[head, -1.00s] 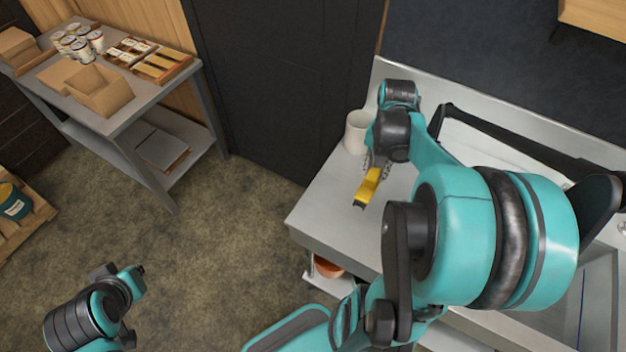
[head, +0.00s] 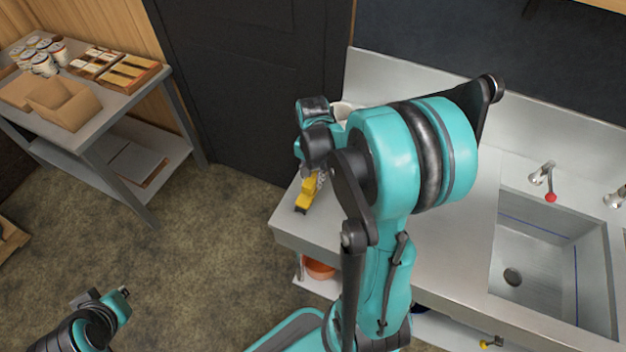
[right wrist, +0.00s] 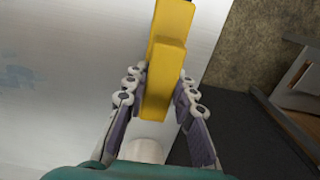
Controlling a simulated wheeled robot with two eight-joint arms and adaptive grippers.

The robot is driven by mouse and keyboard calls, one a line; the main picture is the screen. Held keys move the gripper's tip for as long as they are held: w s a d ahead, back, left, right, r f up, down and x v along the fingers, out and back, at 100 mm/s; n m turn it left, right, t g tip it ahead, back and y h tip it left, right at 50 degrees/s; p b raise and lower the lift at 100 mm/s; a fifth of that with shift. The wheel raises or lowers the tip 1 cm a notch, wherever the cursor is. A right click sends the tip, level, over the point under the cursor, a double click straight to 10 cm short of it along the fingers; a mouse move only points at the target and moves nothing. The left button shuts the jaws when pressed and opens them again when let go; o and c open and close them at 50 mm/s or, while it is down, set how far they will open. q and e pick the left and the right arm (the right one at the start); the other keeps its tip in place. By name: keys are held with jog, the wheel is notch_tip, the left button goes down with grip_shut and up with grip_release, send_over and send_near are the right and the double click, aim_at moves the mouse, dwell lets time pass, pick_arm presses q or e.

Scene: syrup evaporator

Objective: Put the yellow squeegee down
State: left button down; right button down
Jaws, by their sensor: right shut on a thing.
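The yellow squeegee (head: 305,193) shows in the head view at the left end of the steel counter (head: 286,224). My right gripper (head: 318,178) is shut on it. In the right wrist view the yellow squeegee (right wrist: 167,62) lies between the two fingers of my right gripper (right wrist: 160,95), with the counter (right wrist: 70,60) beneath. I cannot tell whether the squeegee touches the counter. My arm hides part of the counter. My left gripper (head: 118,300) is at the lower left over the floor, away from the squeegee; its fingers are too small to read.
A white cup (head: 342,110) stands behind my right wrist on the counter, partly hidden. A sink (head: 535,265) with a red-knobbed tap (head: 549,192) lies to the right. An orange bowl (head: 320,269) sits below the counter. A shelf table (head: 115,118) with boxes and cans stands at left.

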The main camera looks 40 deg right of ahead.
jog(key=shift+f, duration=0.2)
jog(key=c, duration=1.3)
grip_release()
jog(key=shift+o, duration=0.2)
